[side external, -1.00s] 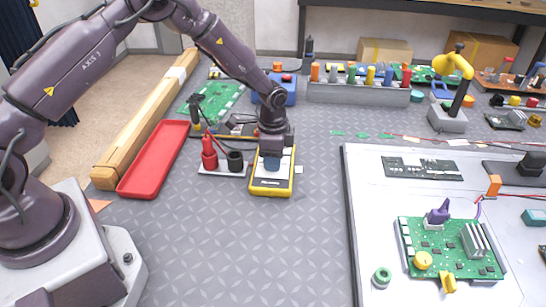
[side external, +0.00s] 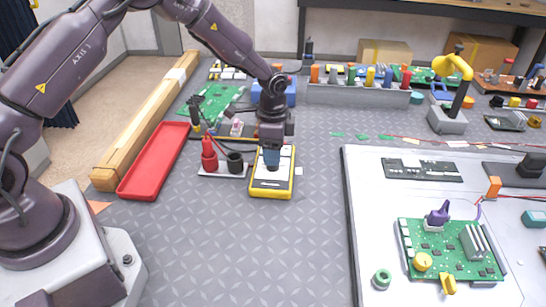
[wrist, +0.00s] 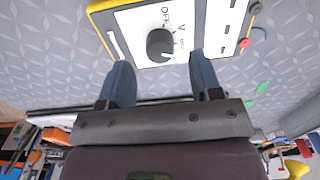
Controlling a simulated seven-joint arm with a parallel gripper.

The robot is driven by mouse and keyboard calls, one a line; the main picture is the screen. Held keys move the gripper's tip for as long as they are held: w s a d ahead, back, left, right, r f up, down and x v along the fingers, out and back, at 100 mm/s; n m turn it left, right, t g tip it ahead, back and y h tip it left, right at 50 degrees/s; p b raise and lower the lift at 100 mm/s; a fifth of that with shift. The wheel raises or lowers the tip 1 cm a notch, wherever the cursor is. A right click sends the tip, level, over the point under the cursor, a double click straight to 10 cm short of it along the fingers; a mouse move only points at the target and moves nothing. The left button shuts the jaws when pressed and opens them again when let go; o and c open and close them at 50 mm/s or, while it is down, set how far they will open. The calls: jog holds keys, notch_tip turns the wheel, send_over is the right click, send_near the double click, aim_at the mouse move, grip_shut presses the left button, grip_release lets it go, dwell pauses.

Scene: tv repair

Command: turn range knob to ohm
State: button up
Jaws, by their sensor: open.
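The yellow-rimmed multimeter (side external: 271,190) lies on the grey work mat, below my gripper (side external: 271,166). In the wrist view, the multimeter (wrist: 130,38) has a white face with a round dark range knob (wrist: 160,45). Printed "OFF" and "V" marks stand beside the knob, with smaller marks too blurred to read. I cannot tell for certain which mark the knob points to. My gripper (wrist: 161,72) shows two blue fingers, spread apart and empty. The knob shows between and beyond the fingertips, apart from both. In the side view the knob is hidden by the fingers.
Red and black probe holders (side external: 209,155) stand just left of the multimeter. A red tray (side external: 155,162) lies farther left, beside a wooden beam (side external: 140,130). A white board (side external: 375,215) with a green circuit board (side external: 450,248) is at the right. The mat in front is clear.

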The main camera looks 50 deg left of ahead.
notch_tip(320, 180, up, 10)
jog(key=shift+f, duration=0.2)
jog(key=s+r+n+t, duration=0.2)
jog(key=s+r, duration=0.4)
jog(key=s, duration=0.3)
jog(key=s+r+n+t, duration=0.1)
jog(key=s+r+n, duration=0.3)
jog(key=s, duration=0.5)
jog(key=s+d+r+n+t, duration=0.1)
jog(key=s+r+n+t, duration=0.1)
jog(key=s+r, duration=0.6)
jog(key=shift+s+r+n+t, duration=0.15)
jog(key=shift+s+n+t, duration=0.15)
jog(key=shift+s+n, duration=0.35)
